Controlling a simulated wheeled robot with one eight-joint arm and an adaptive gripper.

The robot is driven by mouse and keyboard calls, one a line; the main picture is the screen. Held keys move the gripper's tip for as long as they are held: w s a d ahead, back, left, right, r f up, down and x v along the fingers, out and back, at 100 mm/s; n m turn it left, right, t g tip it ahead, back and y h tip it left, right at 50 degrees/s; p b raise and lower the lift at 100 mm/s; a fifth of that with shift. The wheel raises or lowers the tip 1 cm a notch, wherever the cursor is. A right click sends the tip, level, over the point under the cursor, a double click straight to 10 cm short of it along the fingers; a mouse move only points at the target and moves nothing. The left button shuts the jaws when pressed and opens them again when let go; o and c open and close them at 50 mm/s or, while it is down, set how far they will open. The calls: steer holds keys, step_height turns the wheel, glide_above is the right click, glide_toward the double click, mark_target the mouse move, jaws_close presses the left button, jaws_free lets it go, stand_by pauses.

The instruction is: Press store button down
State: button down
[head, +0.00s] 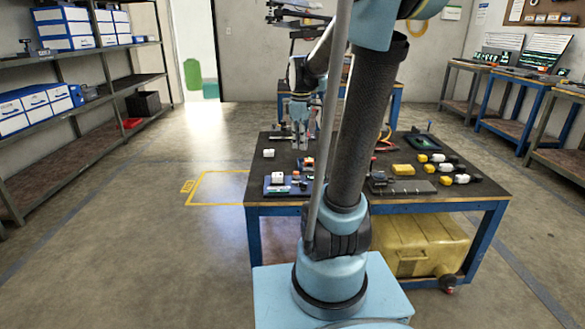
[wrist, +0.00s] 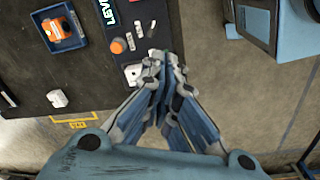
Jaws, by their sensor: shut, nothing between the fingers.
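In the wrist view a dark control panel (wrist: 118,22) carries a partly readable "LEVE" label, a round orange knob or button (wrist: 117,46) and a white block-like part (wrist: 133,72). No readable marking shows which control is the store button. My gripper (wrist: 160,58) is shut and empty, its fingertips together just right of the white part. The tips hide part of the panel's edge, and I cannot tell whether they touch it. In the head view my gripper (head: 300,128) points down over the far left of the dark worktable (head: 340,190).
A blue tray (wrist: 80,40) holds an orange-and-white item. A loose white block (wrist: 57,98) lies nearby. Yellow and white parts (head: 455,168) crowd the table's right side. A yellow tank (head: 425,245) sits underneath. Shelves (head: 90,95) stand left; the floor between is clear.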

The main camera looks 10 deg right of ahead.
mark_target(296, 173)
steer(key=w+f+n, duration=0.1)
steer(key=w+n, duration=0.3)
steer(key=w, duration=0.7)
steer(key=shift+a+n+g, duration=0.25)
steer(key=shift+n+g, duration=0.05)
steer(key=shift+n, duration=0.1)
steer(key=shift+w, duration=0.1)
step_height(296, 173, down, 14)
stand_by(0.5)
